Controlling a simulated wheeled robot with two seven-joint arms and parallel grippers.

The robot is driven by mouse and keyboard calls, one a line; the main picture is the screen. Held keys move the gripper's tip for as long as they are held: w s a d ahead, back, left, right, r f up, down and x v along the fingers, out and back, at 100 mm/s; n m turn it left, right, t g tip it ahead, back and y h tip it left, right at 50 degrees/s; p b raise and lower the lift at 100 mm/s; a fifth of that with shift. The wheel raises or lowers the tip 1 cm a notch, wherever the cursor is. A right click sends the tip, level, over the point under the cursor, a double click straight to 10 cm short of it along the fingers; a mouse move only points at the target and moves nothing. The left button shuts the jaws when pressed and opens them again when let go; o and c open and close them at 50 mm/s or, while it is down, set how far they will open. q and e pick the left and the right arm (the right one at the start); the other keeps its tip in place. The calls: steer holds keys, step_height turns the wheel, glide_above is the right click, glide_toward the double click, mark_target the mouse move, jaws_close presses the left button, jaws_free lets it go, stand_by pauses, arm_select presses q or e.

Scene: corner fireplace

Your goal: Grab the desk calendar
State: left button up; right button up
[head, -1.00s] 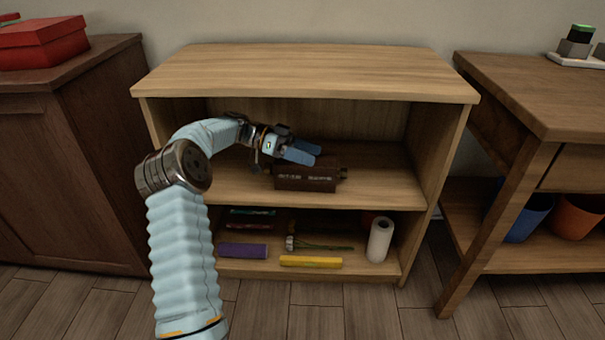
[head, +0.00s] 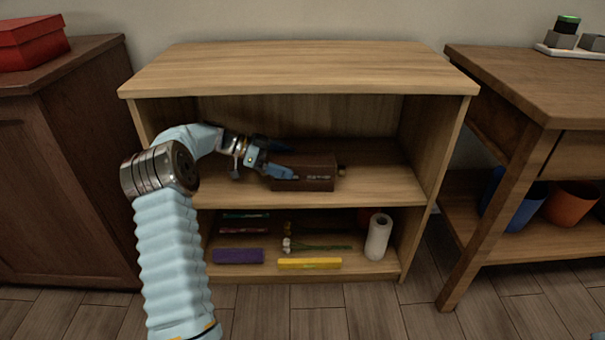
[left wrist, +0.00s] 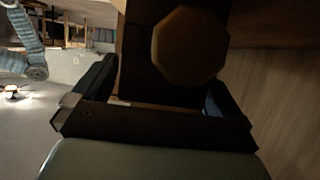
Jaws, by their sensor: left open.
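The desk calendar (head: 318,172), a dark brown block with small pale lettering on its front and a knob at its right end, lies on the middle shelf. My left gripper (head: 276,158) is open at its left end, one finger in front and the other behind. In the left wrist view a dark brown body with an octagonal knob (left wrist: 190,45), which appears to be the calendar's end, lies between the spread fingers (left wrist: 158,90). I cannot tell whether the fingers touch it.
The middle shelf lies under the wooden top (head: 300,68), between side walls. The lower shelf holds a paper roll (head: 378,237), a yellow item (head: 310,263), a purple item (head: 238,256) and others. The shelf right of the calendar is clear. A brown table (head: 530,90) stands at right.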

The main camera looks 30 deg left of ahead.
arm_select(q)
steer(key=shift+w+d+f, duration=0.1)
steer(key=shift+w+d, duration=0.05)
steer(key=shift+d, duration=0.05)
steer(key=c, duration=1.2)
